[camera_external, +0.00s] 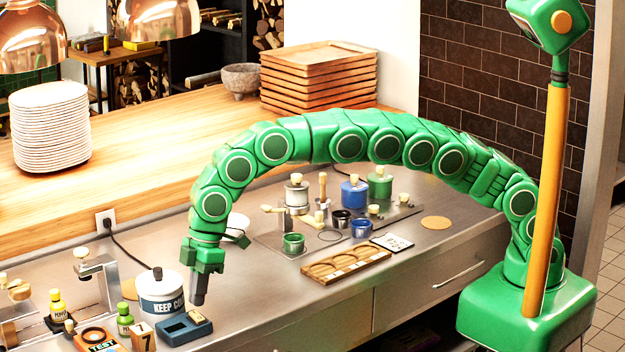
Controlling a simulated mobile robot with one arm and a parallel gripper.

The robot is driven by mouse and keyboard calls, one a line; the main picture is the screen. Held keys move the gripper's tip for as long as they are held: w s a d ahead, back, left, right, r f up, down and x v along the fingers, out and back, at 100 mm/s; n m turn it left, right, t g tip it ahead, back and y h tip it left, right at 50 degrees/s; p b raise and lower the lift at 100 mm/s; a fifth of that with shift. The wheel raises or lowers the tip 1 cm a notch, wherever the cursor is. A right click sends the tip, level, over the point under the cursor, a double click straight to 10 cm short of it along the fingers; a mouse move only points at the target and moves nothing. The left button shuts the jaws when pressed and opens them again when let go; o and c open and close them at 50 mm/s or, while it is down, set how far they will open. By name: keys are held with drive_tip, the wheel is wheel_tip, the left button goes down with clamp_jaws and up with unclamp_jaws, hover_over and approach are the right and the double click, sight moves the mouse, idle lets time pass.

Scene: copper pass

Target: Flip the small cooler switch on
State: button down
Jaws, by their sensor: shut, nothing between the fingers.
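A small white round cooler (160,302) with a dark blue band lettered "KEEP CO…" stands on the steel counter at the lower left. A dark knob sits on its lid. My gripper (198,299) points down just right of the cooler, above or behind the box's right end. Its dark fingers are shut and hold nothing. I cannot tell whether the fingertips touch the box.
A yellow-capped bottle (57,305), a green bottle (125,320), an orange "TEST" device (96,340) and a "7" card (143,336) crowd the left. A cord runs from the wall outlet (107,221). A wooden tray (345,263) lies right; bare steel lies between.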

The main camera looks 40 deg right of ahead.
drive_tip(key=w+v, duration=0.1)
drive_tip(key=v, duration=1)
drive_tip(key=shift+w+r, duration=0.2)
drive_tip(key=shift+s+a, duration=0.1)
drive_tip(key=shift+s+r+t, duration=0.15)
drive_tip(key=shift+s+t, duration=0.2)
drive_tip(key=shift+s, duration=0.15)
drive_tip(key=shift+s+r+t, duration=0.2)
drive_tip(key=shift+s+t, duration=0.15)
drive_tip(key=shift+s, duration=0.2)
drive_tip(key=shift+f, duration=0.1)
drive_tip(key=x, duration=0.8)
drive_tip(key=d+x, duration=0.1)
drive_tip(key=x, duration=0.3)
drive_tip(key=shift+w+a+f, duration=0.1)
drive_tip(key=shift+w+f, duration=0.05)
drive_tip(key=shift+f, duration=0.4)
drive_tip(key=shift+w+f, duration=0.1)
drive_tip(key=shift+f, duration=0.4)
